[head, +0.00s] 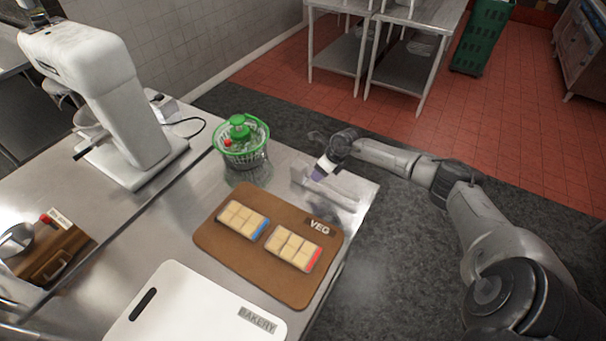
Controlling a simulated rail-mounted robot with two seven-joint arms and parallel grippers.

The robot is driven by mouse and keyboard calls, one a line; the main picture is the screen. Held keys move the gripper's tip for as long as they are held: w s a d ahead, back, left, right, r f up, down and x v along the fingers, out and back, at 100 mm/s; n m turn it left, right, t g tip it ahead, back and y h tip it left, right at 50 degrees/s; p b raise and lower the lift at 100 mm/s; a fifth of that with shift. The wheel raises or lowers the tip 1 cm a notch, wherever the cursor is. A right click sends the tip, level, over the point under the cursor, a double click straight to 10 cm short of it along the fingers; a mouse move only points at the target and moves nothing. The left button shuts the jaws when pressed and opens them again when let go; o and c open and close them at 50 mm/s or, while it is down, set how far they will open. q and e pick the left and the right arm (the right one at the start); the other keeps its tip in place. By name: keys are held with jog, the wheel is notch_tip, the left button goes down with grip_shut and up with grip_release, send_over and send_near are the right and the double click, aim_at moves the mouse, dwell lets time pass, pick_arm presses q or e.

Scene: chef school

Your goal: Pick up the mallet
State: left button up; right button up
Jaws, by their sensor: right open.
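My right gripper (318,173) is over the far right corner of the steel table, pointing down and to the left, its jaws small in the picture. Just below it a long, pale metallic shape (327,192) lies on the table. I cannot tell whether this is the mallet or whether the gripper touches it. No other mallet shape can be made out. My left gripper is out of the picture.
A brown VEG board (222,248) holds two packs of pale cubes, one blue-edged (243,219), one red-edged (293,247). A white BAKERY board (190,305) lies nearer. A green-lidded spinner (240,140) and white mixer (115,90) stand at the back left.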

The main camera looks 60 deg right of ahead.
jog(key=shift+x, duration=2.65)
jog(key=shift+w+d, duration=0.1)
jog(key=shift+d, duration=0.15)
grip_shut()
